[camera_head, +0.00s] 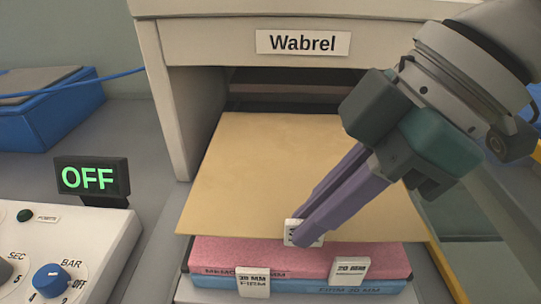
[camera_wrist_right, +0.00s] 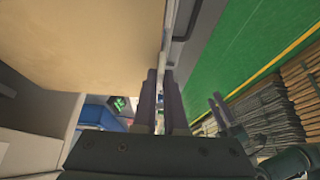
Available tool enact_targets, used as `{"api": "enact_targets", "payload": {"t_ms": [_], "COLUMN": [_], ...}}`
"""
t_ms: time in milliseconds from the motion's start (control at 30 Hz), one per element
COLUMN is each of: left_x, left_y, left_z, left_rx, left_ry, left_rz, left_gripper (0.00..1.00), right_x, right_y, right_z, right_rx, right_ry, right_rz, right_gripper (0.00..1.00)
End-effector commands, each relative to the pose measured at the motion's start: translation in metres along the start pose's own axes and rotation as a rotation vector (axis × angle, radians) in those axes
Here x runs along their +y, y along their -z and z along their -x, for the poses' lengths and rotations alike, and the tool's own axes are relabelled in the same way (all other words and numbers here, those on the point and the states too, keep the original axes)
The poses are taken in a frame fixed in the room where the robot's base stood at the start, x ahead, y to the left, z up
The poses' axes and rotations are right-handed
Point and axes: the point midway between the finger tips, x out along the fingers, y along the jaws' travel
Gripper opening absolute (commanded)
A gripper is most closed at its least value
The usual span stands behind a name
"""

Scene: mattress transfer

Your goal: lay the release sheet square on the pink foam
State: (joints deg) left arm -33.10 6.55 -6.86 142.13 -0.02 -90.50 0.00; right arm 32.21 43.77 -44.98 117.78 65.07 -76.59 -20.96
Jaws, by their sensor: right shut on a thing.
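The tan release sheet (camera_head: 262,165) spreads above the pink foam (camera_head: 300,258) in the head view, its near edge overhanging the foam at left and right. I cannot tell whether it touches the foam; it hides the foam's top. My right gripper (camera_head: 305,236) is shut at the middle of the sheet's near edge, by a white tab (camera_head: 291,232). The sheet (camera_wrist_right: 85,45) fills the upper left of the right wrist view, beside the right fingers (camera_wrist_right: 160,95). What seems to be my left gripper (camera_wrist_right: 217,108) shows small there; its opening is unclear.
A blue foam layer (camera_head: 310,287) lies under the pink one. The press housing labelled Wabrel (camera_head: 180,110) stands behind, its opening over the sheet's far end. A control panel (camera_head: 100,240) and OFF display (camera_head: 92,178) stand left. A blue box (camera_head: 35,125) is at the back left.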

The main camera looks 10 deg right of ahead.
Motion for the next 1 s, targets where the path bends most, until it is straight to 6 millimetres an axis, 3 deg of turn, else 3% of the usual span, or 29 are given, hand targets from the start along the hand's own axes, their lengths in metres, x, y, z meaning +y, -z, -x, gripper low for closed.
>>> {"api": "enact_targets", "payload": {"t_ms": [400,767,800,1000], "left_x": [-0.002,-0.002,-0.002,-0.002], "left_y": [-0.004,-0.005,-0.004,-0.004], "left_z": [-0.008,-0.009,-0.008,-0.008], "left_rx": [-0.004,-0.005,-0.005,-0.005], "left_ry": [0.005,0.006,0.006,0.005], "left_rz": [-0.007,-0.009,-0.009,-0.008], "left_gripper": [0.50,0.50,0.50,0.50], "right_x": [0.000,0.000,0.000,0.000], "right_y": [-0.024,-0.026,-0.026,-0.025], "right_z": [-0.042,-0.045,-0.044,-0.044], "right_rx": [0.000,0.000,0.000,0.000], "right_ry": [-0.001,-0.002,-0.002,-0.002], "right_rz": [-0.001,0.000,0.000,0.000], "right_gripper": [0.00,0.00,0.14,0.36]}}
